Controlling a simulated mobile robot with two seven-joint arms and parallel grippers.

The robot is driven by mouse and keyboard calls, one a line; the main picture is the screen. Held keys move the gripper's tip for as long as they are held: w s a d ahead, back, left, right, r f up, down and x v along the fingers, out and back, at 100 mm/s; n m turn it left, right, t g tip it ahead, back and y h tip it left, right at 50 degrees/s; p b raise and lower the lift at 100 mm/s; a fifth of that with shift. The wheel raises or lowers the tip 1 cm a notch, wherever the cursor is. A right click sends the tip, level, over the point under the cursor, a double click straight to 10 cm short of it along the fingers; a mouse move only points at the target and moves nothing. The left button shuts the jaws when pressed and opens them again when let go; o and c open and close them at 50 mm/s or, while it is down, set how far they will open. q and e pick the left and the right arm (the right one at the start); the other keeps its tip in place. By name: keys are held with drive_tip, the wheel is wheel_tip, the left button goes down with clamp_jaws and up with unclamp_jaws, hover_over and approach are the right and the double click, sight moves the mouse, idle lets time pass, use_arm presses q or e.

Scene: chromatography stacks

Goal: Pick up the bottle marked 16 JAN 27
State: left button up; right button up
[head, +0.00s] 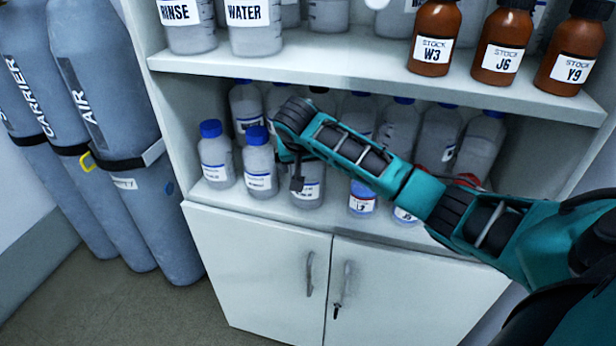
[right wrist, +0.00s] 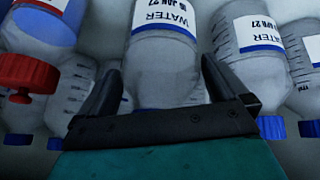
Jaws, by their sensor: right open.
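The bottle marked 16 JAN 27 (right wrist: 166,60) is a clear bottle with a white WATER label edged in blue, seen upside down in the right wrist view. My right gripper (right wrist: 160,75) is open, with one finger towards each side of this bottle. I cannot tell whether the fingers touch it. In the head view my right gripper (head: 292,172) is at the lower shelf, in front of a clear bottle (head: 308,190) whose label is too small to read there. The arm hides part of that bottle. My left gripper is not in view.
Blue-capped bottles (head: 258,165) stand close on the left, with more behind. A red-capped bottle (right wrist: 30,75) is close by in the wrist view, as is another labelled bottle (right wrist: 250,40). The upper shelf (head: 300,64) overhangs, holding brown stock bottles (head: 503,45).

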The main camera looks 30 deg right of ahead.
drive_tip(key=c, duration=1.6)
drive_tip(key=shift+w+r, duration=0.1)
drive_tip(key=shift+r, duration=0.05)
drive_tip(key=shift+c, duration=0.6)
drive_tip(key=shift+r, duration=0.15)
